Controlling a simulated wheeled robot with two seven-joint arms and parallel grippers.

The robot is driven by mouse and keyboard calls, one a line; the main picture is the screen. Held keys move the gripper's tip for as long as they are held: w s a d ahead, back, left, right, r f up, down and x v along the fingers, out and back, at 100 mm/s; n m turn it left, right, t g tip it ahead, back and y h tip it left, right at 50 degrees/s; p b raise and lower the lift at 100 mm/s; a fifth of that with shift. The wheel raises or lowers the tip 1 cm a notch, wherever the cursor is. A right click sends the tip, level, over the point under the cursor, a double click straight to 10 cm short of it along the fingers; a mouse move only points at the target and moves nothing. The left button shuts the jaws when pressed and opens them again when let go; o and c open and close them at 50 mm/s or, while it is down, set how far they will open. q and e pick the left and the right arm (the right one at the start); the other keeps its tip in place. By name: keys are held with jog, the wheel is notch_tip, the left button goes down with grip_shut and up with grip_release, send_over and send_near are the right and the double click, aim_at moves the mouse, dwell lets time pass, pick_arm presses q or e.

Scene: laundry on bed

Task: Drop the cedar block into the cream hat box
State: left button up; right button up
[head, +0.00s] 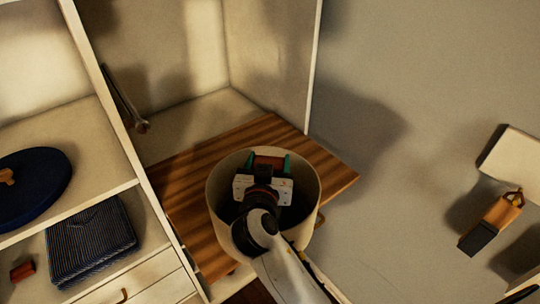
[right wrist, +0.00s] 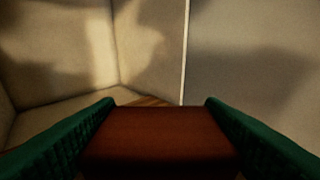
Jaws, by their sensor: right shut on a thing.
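The cream hat box (head: 311,219) is a round, open-topped tub on a striped wooden shelf board, with a dark inside. My right gripper (head: 269,162) is over the box's opening, within its rim as seen from the head. Its green fingers are shut on the reddish-brown cedar block (head: 268,161). In the right wrist view the block (right wrist: 158,138) fills the gap between both fingers. How far the block is above or below the rim is hard to tell. My wrist hides part of the box's near side. My left gripper is out of view.
The wooden board (head: 185,205) stands in an open cabinet bay with a tall side panel (head: 290,60). Shelves at left hold a dark blue round item (head: 40,185), a folded striped cloth (head: 90,240) and a small reddish block (head: 22,271). An orange-and-black item (head: 492,222) hangs at right.

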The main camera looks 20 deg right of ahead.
jog(key=shift+f+b, duration=0.35)
jog(key=shift+f, duration=0.45)
jog(key=shift+w+d+f+b, duration=0.15)
jog(key=shift+f+b, duration=0.2)
jog(key=shift+f, duration=0.25)
jog(key=shift+w+d+f+b, duration=0.1)
jog(key=shift+f+b, duration=0.2)
jog(key=shift+f, duration=0.3)
jog(key=shift+a+f, duration=0.1)
jog(key=shift+f, duration=0.3)
jog(key=shift+r, duration=0.1)
jog(key=o, duration=0.8)
jog(key=shift+o, duration=1.1)
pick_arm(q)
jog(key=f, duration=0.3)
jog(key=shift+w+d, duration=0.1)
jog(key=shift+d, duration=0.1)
